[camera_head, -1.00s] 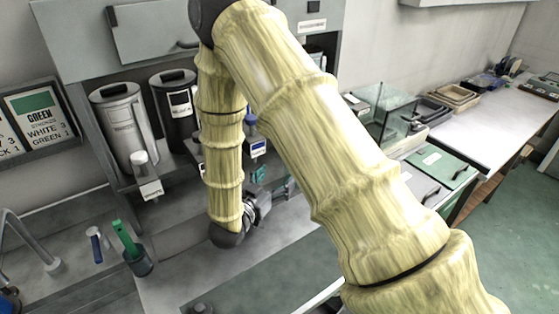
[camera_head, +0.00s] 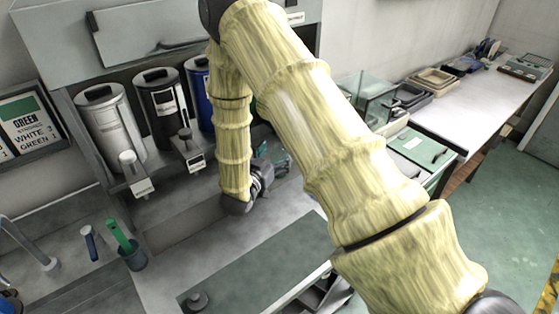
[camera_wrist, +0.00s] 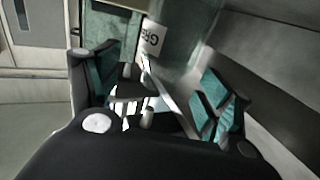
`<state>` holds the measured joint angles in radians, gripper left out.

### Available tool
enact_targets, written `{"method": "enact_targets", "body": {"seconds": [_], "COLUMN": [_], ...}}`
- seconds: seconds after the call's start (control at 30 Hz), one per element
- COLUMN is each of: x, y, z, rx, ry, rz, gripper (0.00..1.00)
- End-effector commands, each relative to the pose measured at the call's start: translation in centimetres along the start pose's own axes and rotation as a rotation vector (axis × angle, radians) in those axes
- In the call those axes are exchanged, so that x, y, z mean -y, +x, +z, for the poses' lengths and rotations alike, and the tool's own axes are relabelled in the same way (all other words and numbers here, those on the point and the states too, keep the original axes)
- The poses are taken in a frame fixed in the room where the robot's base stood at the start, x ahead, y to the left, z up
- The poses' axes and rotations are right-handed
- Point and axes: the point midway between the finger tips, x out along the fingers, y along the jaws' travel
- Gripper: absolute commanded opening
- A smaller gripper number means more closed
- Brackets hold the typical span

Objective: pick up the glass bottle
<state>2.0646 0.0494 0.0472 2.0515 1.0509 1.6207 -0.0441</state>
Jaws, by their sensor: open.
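My gripper (camera_wrist: 165,92), with teal-padded fingers, is open in the wrist view. Beyond its fingers stands a translucent, pale glass shape (camera_wrist: 188,38) with a white label; it looks like the glass bottle. Its outline is blurred, and I cannot tell whether it lies between the fingertips or just past them. In the head view my gripper (camera_head: 263,180) is low over the counter in front of the dispensers, partly hidden by my wrist. I cannot make out the bottle clearly there.
Grey (camera_head: 108,125), black (camera_head: 158,108) and blue (camera_head: 197,85) dispensers stand behind, left of my arm. A dark cup (camera_head: 132,257) with a green-handled tool is at front left. A glass tank (camera_head: 368,97) and trays (camera_head: 433,78) are at right. A grey-green panel (camera_head: 262,262) lies in front.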

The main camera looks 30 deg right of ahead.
Motion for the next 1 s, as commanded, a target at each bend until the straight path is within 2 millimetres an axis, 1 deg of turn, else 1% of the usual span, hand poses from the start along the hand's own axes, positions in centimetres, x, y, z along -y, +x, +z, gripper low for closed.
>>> {"method": "enact_targets", "body": {"seconds": [0.03,0.1,0.2,0.4,0.43,0.83,0.87,1.0], "x": [-0.1,-0.1,0.0,0.0,0.0,-0.1,-0.1,0.0], "y": [0.8,1.6,2.3,2.4,2.4,2.4,2.4,2.4], "z": [-0.2,-0.2,-0.1,0.1,0.1,0.0,0.0,0.0], "rx": [0.000,0.000,0.000,0.000,0.000,0.000,0.000,-0.001], "ry": [0.000,0.001,0.001,0.001,0.001,0.001,0.001,0.001], "rz": [0.002,0.002,0.001,0.000,0.000,0.000,0.000,0.000], "gripper": [0.79,0.79,0.79,0.79,0.77,0.05,0.00,0.00]}}
